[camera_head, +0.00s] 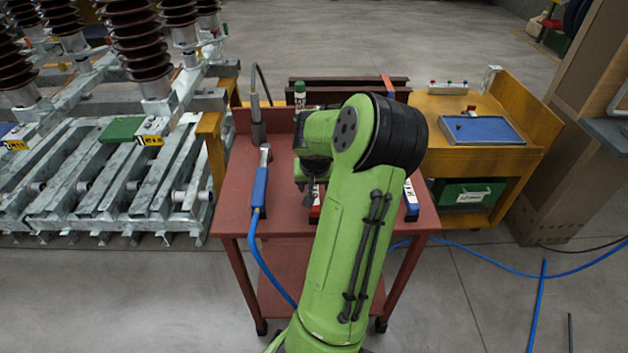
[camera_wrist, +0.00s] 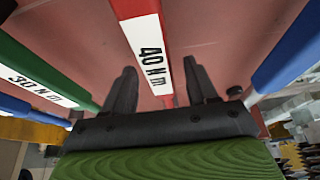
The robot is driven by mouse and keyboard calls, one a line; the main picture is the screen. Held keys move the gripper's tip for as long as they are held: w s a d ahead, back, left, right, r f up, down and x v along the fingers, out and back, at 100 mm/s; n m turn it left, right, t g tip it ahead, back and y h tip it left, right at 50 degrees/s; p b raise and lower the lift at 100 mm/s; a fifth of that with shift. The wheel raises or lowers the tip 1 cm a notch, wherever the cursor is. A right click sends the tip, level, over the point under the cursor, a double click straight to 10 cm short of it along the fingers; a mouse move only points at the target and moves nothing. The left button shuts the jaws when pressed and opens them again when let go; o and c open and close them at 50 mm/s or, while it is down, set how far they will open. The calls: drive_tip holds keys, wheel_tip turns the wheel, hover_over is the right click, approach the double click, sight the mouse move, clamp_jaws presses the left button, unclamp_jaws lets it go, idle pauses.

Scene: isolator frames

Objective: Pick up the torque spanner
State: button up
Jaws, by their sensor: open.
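In the wrist view a red torque spanner (camera_wrist: 146,38) with a white label reading "40 Nm" lies on the red table top (camera_wrist: 90,30). My gripper (camera_wrist: 160,72) is open, with one dark finger on each side of the spanner and visible gaps to both. I cannot tell how far the fingers are above the table. In the head view a small part of the red spanner (camera_head: 316,213) shows beside my green arm, which hides most of it and my gripper.
A green "30 Nm" spanner (camera_wrist: 45,75) lies left in the wrist view; a blue tool (camera_wrist: 290,52) lies right. In the head view a blue-handled tool with hose (camera_head: 259,188), a grey upright tool (camera_head: 257,125) and a green-capped bottle (camera_head: 300,95) share the table.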

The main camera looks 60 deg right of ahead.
drive_tip(key=shift+f, duration=0.1)
drive_tip(key=shift+c, duration=0.3)
drive_tip(key=shift+d, duration=0.1)
clamp_jaws()
